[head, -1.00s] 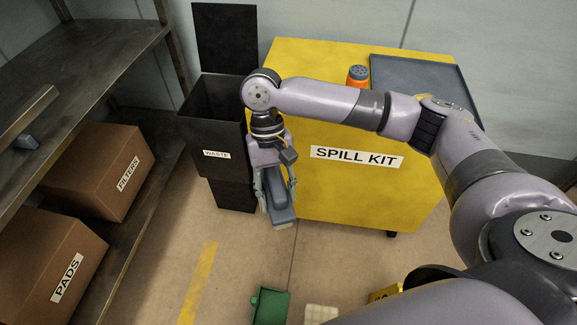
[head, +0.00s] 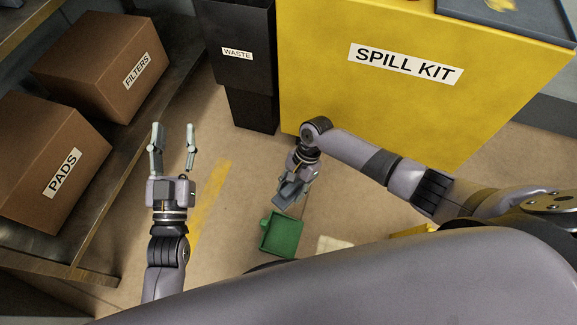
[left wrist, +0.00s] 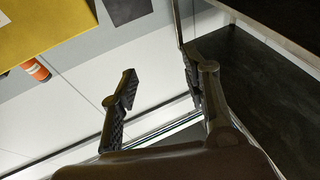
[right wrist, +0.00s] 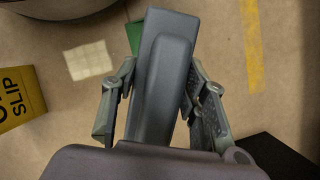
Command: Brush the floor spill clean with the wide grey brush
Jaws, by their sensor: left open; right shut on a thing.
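The wide grey brush (right wrist: 162,85) is between the fingers of my right gripper (right wrist: 158,100), which is shut on it. In the head view the brush (head: 292,192) hangs low in my right gripper (head: 298,172), above the floor near the green dustpan (head: 282,236). A pale cream square patch (head: 333,243) lies on the floor right of the dustpan and also shows in the right wrist view (right wrist: 90,61); I cannot tell whether it is the spill. My left gripper (head: 173,135) is open and empty, fingers up, left of the yellow floor stripe.
The yellow spill kit cart (head: 400,100) and black waste bin (head: 240,60) stand behind. Cardboard boxes, Filters (head: 100,60) and Pads (head: 45,160), sit on the left shelf (head: 150,130). A yellow slip sign (right wrist: 18,98) stands near the patch. My arm hides the floor in front.

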